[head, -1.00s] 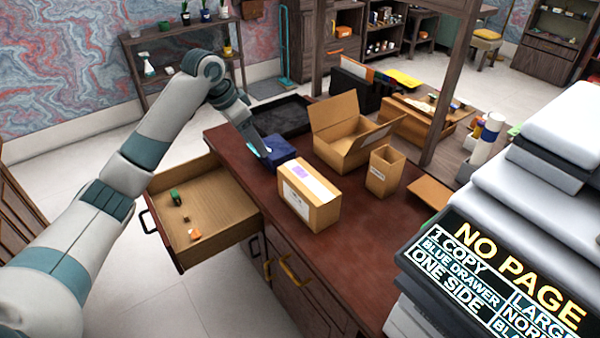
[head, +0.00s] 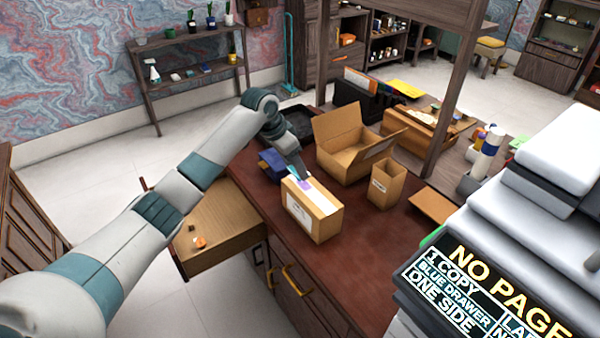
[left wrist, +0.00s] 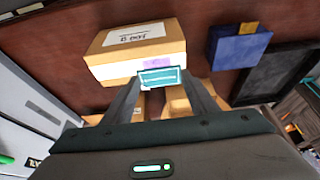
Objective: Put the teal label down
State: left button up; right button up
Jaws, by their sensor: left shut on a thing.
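My left gripper (head: 298,175) is shut on the teal label (left wrist: 161,78), a small teal card with pale print. In the left wrist view it sits between the fingertips (left wrist: 162,84), in front of the closed cardboard box (left wrist: 112,65). In the head view the gripper is at the top of that box (head: 318,224), near its far left corner. A purple patch (left wrist: 150,62) on the box's white strip shows just behind the label. I cannot tell whether the label touches the box. My right gripper is not in view.
A dark blue box (head: 272,161) stands beside the gripper. An open carton (head: 345,157) and a narrow open box (head: 386,185) stand to the right. The open drawer (head: 222,232) holds small items. The red-brown desk top (head: 350,265) is clear in front.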

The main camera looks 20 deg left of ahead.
aim_at(300, 186)
pick_arm(q)
jog(key=shift+w+d+f, duration=0.55)
jog(key=shift+d+f, duration=0.05)
jog(key=shift+d, duration=0.2)
notch_tip(300, 186, down, 4)
jog(key=shift+r+p, duration=0.25)
jog(key=shift+p, duration=0.8)
jog(key=shift+f, duration=0.25)
jog(key=o, duration=1)
jog(key=shift+f, duration=0.1)
